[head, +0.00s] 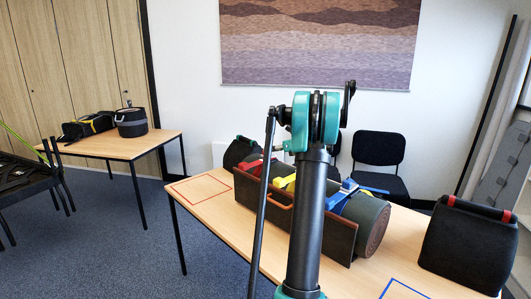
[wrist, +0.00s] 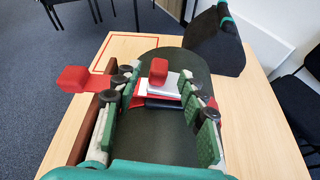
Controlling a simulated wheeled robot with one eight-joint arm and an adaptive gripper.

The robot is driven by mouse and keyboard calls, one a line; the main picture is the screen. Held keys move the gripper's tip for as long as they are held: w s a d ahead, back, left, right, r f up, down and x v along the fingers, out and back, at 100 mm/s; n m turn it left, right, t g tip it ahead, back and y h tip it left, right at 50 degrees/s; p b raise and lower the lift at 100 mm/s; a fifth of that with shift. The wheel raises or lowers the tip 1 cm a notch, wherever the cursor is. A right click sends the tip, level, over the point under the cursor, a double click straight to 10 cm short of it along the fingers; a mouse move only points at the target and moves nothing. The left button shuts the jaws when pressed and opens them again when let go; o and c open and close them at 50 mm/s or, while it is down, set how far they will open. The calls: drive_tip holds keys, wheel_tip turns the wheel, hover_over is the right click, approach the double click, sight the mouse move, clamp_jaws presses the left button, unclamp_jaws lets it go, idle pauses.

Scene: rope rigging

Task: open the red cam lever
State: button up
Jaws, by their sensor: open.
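The red cam lever (head: 253,167) is on the dark green roll (head: 365,220) near its far left end. In the wrist view a red knob (wrist: 158,70) stands between my fingers over a pale plate and a red base. A second red knob (wrist: 75,78), on a flat red arm, sticks out left past my left finger, over the brown wall. I cannot tell how the two red parts join. My gripper (wrist: 165,98) is open, with green-padded fingers on either side of the upright knob, seemingly not gripping it. In the head view my arm hides the gripper.
A yellow lever (head: 284,182) and a blue lever (head: 350,190) sit farther along the roll. A brown wooden board (head: 325,238) runs along its near side. A black bag (head: 470,240) stands at right; the table (head: 225,205) is clear at left around a red outlined square.

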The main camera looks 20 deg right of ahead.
drive_tip(key=shift+x, duration=2.5)
clamp_jaws()
